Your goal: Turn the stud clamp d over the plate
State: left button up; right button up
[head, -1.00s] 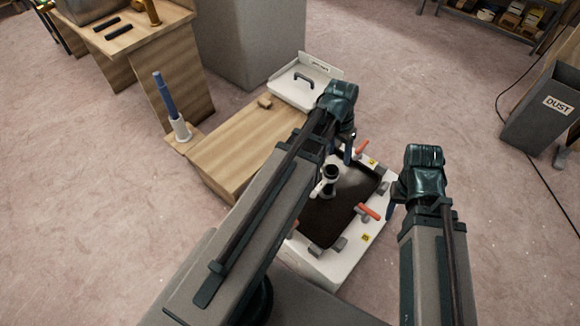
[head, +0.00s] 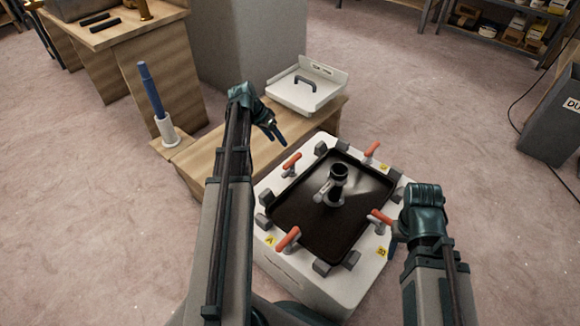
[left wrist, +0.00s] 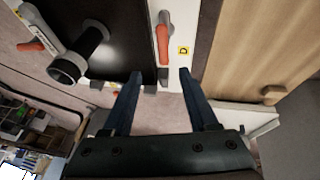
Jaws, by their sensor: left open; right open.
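The stud clamp d (left wrist: 164,38) has an orange handle and stands on the white rim beside a yellow "D" label in the left wrist view. In the head view it appears to be the back-left clamp (head: 291,163), its handle lying along the rim. The dark plate (head: 290,218) lies in the white box, with a black tube fitting on it. My left gripper (head: 276,134) is open and empty, behind and left of clamp d; its fingers also show in the left wrist view (left wrist: 160,95). My right gripper (head: 394,240) is at the box's right side, fingers mostly hidden.
Other orange-handled clamps stand around the rim, at front left (head: 287,238), right (head: 381,218) and back right (head: 371,149). Grey blocks edge the plate.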

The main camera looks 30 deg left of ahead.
aim_at(291, 160)
pick_arm(q)
jog(key=shift+a+f, duration=0.2)
jog(key=shift+a, duration=0.15)
jog(key=shift+f, duration=0.1)
jog(key=b+x, duration=1.2)
jog(key=x, duration=0.1)
jog(key=shift+w+d+f+b, duration=0.1)
jog(key=shift+w+f+b, duration=0.05)
jog(key=shift+f+b, duration=0.15)
jog(key=shift+r, duration=0.1)
grip_shut()
